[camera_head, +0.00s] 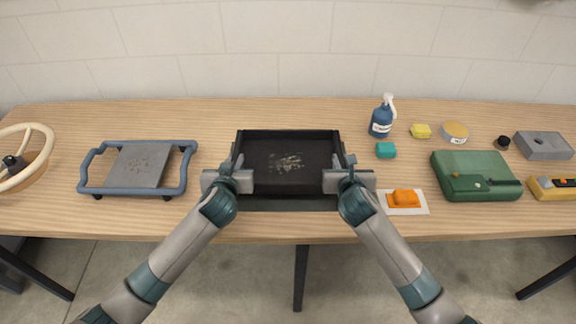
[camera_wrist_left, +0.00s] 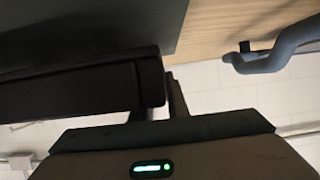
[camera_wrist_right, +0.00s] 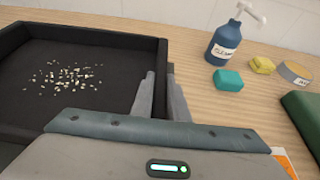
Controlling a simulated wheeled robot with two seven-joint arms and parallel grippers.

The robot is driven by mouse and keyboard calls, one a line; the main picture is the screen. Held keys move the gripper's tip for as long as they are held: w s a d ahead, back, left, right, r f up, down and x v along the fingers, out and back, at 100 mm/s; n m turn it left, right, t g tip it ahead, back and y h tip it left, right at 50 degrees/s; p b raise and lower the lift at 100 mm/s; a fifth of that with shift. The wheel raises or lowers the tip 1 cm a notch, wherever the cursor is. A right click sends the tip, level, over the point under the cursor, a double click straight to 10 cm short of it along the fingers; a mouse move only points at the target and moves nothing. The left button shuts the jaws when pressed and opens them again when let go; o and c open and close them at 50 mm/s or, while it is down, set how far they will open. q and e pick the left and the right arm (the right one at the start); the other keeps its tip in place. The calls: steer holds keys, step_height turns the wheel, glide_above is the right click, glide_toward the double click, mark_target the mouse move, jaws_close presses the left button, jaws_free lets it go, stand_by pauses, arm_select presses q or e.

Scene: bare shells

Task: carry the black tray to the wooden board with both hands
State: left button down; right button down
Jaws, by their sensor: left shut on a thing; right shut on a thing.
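The black tray (camera_head: 290,184) is in the middle of the head view, with small pale crumbs on its floor. My left gripper (camera_head: 237,164) is shut on its left wall. My right gripper (camera_head: 347,164) is shut on its right wall. The tray looks about level, over a dark flat mat (camera_head: 290,204); I cannot tell whether it touches the mat. The tray wall also shows in the left wrist view (camera_wrist_left: 80,95), and the crumbs show inside the tray in the right wrist view (camera_wrist_right: 20,100). I cannot pick out a wooden board separate from the wooden tabletop.
Left stand a blue-grey frame (camera_head: 86,177) with a grey plate (camera_head: 141,164) and a cream ring (camera_head: 47,139). Right are a blue spray bottle (camera_head: 381,122), teal block (camera_head: 386,150), orange sponge (camera_head: 406,196) and green case (camera_head: 475,175). Bare tabletop (camera_head: 212,150) lies left of the tray.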

arm_select(q)
steer(key=shift+r+p, duration=0.35)
steer(key=shift+r, duration=0.35)
arm_select(e)
steer(key=shift+r, duration=0.7)
arm_select(q)
steer(key=shift+a+f, duration=0.1)
arm_select(e)
steer(key=shift+f, duration=0.1)
